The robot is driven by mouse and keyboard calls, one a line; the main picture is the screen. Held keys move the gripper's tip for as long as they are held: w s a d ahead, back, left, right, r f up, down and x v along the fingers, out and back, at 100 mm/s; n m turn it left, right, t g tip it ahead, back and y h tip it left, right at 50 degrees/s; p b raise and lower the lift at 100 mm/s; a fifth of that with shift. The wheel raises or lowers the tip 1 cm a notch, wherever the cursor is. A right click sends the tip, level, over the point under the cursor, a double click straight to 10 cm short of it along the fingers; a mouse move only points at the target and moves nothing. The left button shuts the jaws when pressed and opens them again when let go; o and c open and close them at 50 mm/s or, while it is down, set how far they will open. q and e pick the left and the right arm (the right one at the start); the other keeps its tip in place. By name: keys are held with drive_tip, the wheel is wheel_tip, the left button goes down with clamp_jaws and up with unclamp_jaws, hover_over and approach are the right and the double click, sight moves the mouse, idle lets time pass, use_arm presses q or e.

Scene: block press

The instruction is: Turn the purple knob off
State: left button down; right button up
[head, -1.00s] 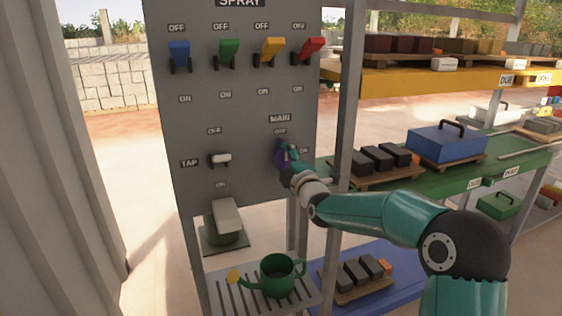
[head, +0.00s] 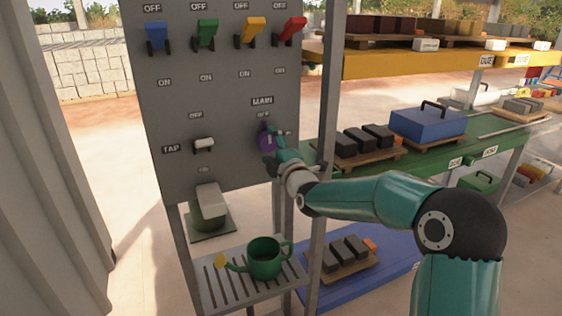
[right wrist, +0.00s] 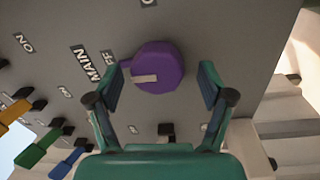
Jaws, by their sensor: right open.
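The purple knob (head: 265,139) is on the grey panel under the MAIN label, partly hidden by my right gripper (head: 279,150). In the right wrist view the purple knob (right wrist: 163,62) is round, with a pale bar on its face and a small nub at its left edge beside the partly covered OFF label. My right gripper (right wrist: 164,76) is open, with one finger on each side of the knob in the picture. A gap shows on the right side; I cannot tell whether the left finger touches. My left gripper is not in view.
Blue (head: 157,36), green (head: 206,33), yellow (head: 252,31) and red (head: 291,29) levers line the panel's top. A white TAP switch (head: 203,145) is left of the knob. A green watering can (head: 265,258) stands on the slatted shelf below. A post (head: 328,110) and loaded shelves are at right.

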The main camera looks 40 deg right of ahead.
drive_tip(key=v, duration=0.9)
drive_tip(key=shift+s, duration=0.3)
drive_tip(key=shift+w+a, duration=0.1)
drive_tip(key=shift+a, duration=0.05)
